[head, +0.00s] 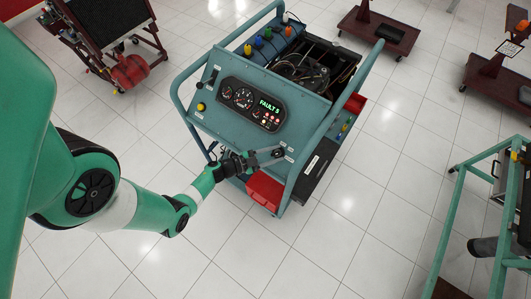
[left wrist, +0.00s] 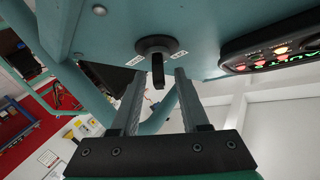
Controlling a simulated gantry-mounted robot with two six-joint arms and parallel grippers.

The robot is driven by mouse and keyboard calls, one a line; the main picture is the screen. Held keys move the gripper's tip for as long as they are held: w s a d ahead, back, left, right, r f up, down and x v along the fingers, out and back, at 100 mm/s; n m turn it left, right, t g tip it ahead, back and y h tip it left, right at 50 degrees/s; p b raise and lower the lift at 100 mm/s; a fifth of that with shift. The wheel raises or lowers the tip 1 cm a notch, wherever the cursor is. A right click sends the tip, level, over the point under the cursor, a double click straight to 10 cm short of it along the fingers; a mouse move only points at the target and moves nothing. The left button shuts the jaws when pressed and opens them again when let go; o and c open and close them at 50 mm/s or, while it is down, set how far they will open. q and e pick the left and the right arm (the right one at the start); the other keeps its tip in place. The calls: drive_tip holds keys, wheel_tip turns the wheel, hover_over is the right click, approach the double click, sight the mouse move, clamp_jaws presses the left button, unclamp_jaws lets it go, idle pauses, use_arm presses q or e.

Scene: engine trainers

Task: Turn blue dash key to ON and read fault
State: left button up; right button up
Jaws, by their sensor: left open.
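The blue engine trainer (head: 225,125) stands in the middle of the head view. Its dark dash panel (head: 250,104) has round gauges and a green display (head: 269,105) that reads "FAULT 3", the last character being small. My left gripper (head: 280,153) is at the lower right of the trainer's front panel. In the left wrist view, the black dash key (left wrist: 157,65) sits in a round black switch between two small white labels. My left gripper (left wrist: 154,90) is open, with one finger on each side of the key and gaps visible. My right gripper is not in view.
A red bin (head: 264,190) is at the trainer's base below my left gripper. A teal frame (head: 480,190) stands at the right, and dark red stands are at the back. White tiled floor is clear between them.

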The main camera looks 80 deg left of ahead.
use_arm(q)
drive_tip(key=s+d+r+p, duration=0.1)
drive_tip(key=s+p, duration=0.1)
drive_tip(key=s, duration=0.8)
drive_tip(key=shift+s+d+r, duration=0.25)
drive_tip(key=shift+s+r, duration=0.05)
drive_tip(key=shift+s, duration=0.1)
